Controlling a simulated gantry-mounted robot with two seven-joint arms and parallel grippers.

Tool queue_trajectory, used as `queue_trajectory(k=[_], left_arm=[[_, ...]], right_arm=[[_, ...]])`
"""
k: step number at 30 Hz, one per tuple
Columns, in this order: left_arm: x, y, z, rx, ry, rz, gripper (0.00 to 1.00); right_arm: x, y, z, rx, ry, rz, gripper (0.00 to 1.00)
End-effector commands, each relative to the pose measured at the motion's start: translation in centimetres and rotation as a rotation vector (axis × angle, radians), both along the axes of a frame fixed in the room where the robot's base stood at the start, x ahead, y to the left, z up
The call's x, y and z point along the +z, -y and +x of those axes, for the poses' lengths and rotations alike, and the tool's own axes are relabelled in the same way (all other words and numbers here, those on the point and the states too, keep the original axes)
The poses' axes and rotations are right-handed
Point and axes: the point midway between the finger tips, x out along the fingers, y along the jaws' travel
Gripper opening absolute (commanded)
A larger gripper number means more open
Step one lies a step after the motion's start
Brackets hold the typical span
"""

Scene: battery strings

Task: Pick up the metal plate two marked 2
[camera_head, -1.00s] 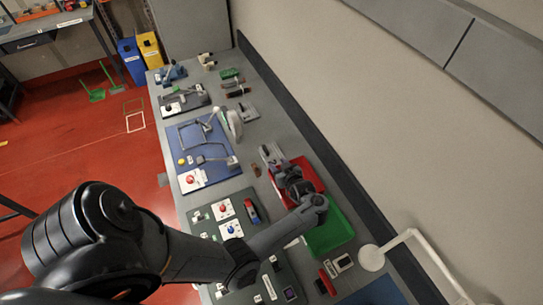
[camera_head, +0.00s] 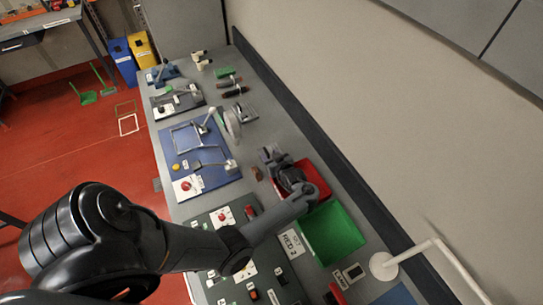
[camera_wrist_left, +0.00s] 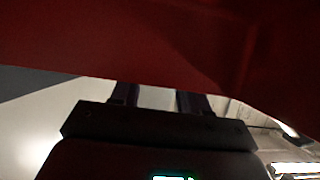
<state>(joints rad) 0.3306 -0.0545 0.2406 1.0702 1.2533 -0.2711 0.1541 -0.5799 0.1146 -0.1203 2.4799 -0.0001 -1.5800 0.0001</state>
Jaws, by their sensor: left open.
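My left gripper (camera_head: 270,154) is at the far left corner of the red tray (camera_head: 316,172) in the head view, with its wrist over the tray's left side. Its fingers also show in the left wrist view (camera_wrist_left: 158,97), apart, with nothing seen between them. A dark red surface (camera_wrist_left: 150,40) fills the top of that view, very close to the fingers. I cannot make out a metal plate marked 2 in either view. The inside of the red tray is partly hidden by my wrist. My right gripper is not in view.
A blue board (camera_head: 200,150) with frames lies to the left. A white lamp arm (camera_head: 385,266) stands at the right. The wall bounds the bench's right side.

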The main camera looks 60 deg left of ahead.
Motion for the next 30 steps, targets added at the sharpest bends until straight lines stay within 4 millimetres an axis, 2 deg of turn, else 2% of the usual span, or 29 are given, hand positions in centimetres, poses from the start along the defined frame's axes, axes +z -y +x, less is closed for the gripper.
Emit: queue_trajectory(k=[8,15,17,30], left_arm=[[-0.13,-0.06,0.00,0.000,0.000,-0.002,0.43],[-0.12,-0.07,-0.01,0.000,0.000,-0.001,0.06],[-0.12,-0.07,-0.01,0.000,0.000,-0.001,0.00],[0.07,-0.10,0.06,0.000,0.002,0.001,0.00]], right_arm=[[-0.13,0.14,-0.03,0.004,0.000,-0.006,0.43],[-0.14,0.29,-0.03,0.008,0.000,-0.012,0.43],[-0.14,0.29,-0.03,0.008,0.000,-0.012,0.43],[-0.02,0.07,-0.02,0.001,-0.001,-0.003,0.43]])
